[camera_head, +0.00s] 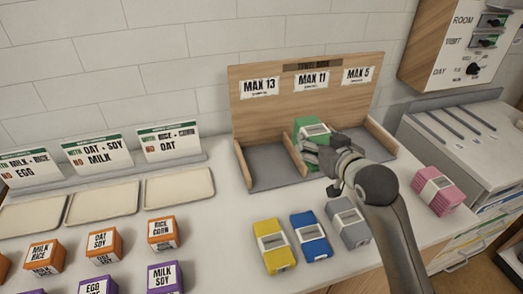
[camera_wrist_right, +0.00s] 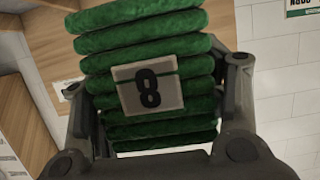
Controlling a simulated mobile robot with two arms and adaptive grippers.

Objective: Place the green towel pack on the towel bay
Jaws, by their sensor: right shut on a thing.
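The green towel pack (camera_head: 312,131) is in my right gripper (camera_head: 325,155), at the middle of the wooden towel bay (camera_head: 290,108). In the right wrist view the green towel pack (camera_wrist_right: 150,50) is a stack of folded towels with a tag reading 8, between the two fingers of my right gripper (camera_wrist_right: 165,110). The bay has dividers and signs MAX 13, MAX 11 and MAX 5. The pack is in front of the MAX 11 sign; I cannot tell whether it touches the bay floor. My left gripper is not in view.
Yellow (camera_head: 273,246), blue (camera_head: 311,236) and grey (camera_head: 348,222) packs lie in front of the bay. A pink pack (camera_head: 437,190) lies to the right. Cream trays (camera_head: 179,188), sign cards and several orange and purple boxes (camera_head: 163,232) stand at the left.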

